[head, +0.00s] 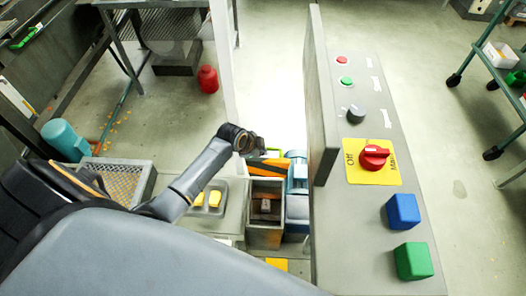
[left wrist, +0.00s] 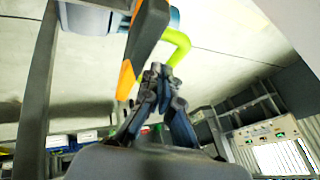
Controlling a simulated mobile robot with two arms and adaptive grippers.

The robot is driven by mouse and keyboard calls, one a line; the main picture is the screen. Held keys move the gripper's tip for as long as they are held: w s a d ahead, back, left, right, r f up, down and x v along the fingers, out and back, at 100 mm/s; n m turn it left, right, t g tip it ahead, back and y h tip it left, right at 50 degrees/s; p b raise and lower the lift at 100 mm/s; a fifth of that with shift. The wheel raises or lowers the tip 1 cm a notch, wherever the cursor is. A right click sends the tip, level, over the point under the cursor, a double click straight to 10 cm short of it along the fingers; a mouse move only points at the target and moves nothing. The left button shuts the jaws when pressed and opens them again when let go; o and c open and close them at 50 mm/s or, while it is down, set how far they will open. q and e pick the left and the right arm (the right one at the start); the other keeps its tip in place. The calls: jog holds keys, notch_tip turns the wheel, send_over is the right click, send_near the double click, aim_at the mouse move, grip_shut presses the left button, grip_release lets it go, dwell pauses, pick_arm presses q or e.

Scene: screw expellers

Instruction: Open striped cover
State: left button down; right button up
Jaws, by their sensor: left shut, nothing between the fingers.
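The striped cover (head: 270,163), orange and dark, shows in the head view just beyond my left gripper and is partly hidden by it. In the left wrist view the orange and dark striped piece (left wrist: 147,38) stands on edge, with a lime-green bent handle (left wrist: 178,46) on its right side. My left gripper (head: 259,147) is shut and empty. Its fingertips (left wrist: 158,70) are close to the handle and the striped edge; I cannot tell whether they touch. My right gripper is not in view.
A tall grey panel (head: 318,100) stands right of the cover, beside a console (head: 355,240) with a red rotary switch (head: 374,157), blue block (head: 402,211) and green block (head: 413,261). An open metal box (head: 265,232) lies below the cover. A mesh tray (head: 120,178) is at left.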

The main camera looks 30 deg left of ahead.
pick_arm(q)
jog(key=shift+x, duration=0.75)
jog(key=shift+f, duration=0.1)
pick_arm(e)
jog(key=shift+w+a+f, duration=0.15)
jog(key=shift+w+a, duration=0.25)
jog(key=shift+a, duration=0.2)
pick_arm(q)
jog(key=shift+w, duration=0.1)
